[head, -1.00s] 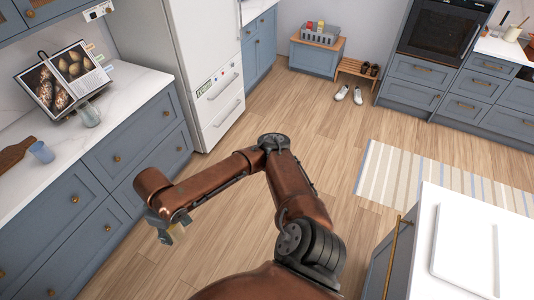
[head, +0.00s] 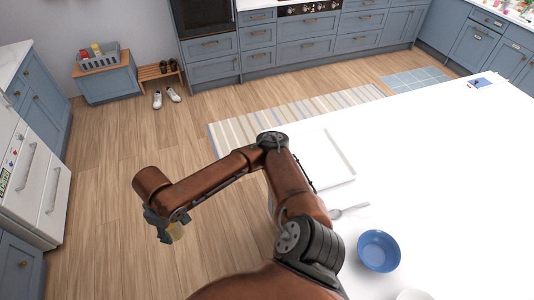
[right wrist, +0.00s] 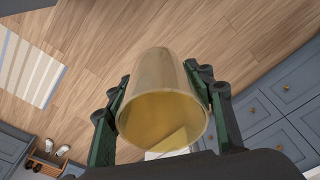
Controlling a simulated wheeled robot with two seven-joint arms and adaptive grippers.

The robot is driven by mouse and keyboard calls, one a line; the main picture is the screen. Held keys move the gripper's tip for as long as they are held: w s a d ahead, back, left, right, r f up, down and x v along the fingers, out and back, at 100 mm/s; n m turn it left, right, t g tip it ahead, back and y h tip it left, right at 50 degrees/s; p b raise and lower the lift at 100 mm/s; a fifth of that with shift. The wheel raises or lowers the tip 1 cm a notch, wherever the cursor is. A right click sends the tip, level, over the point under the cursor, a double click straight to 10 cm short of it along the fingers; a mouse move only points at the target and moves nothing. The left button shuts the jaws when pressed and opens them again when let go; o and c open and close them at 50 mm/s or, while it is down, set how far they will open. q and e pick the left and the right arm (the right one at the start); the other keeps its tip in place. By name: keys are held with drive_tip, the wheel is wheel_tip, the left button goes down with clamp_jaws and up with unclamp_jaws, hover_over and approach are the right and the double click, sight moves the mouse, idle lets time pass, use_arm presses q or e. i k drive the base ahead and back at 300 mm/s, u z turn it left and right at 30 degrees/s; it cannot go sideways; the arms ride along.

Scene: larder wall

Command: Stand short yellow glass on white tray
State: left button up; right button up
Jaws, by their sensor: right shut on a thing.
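My right gripper (head: 163,226) is shut on the short yellow glass (head: 175,233) and holds it over the open floor, left of the white island. In the right wrist view the see-through yellow glass (right wrist: 160,75) sits between the two fingers, its wide round opening facing the camera. The white tray (head: 327,160) lies flat on the island top, beyond my right arm, which hides its left part. The visible part of the tray is empty. The glass is well apart from the tray. My left gripper is not in view.
On the white island top (head: 420,160), a spoon (head: 350,209) and a blue bowl (head: 378,251) lie nearer than the tray, with a pale dish (head: 413,295) at the bottom edge. A striped rug (head: 235,131) lies on the floor beyond. The island's far part is mostly clear.

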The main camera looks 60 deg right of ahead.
sight(328, 175)
drive_tip(key=z, duration=1.7)
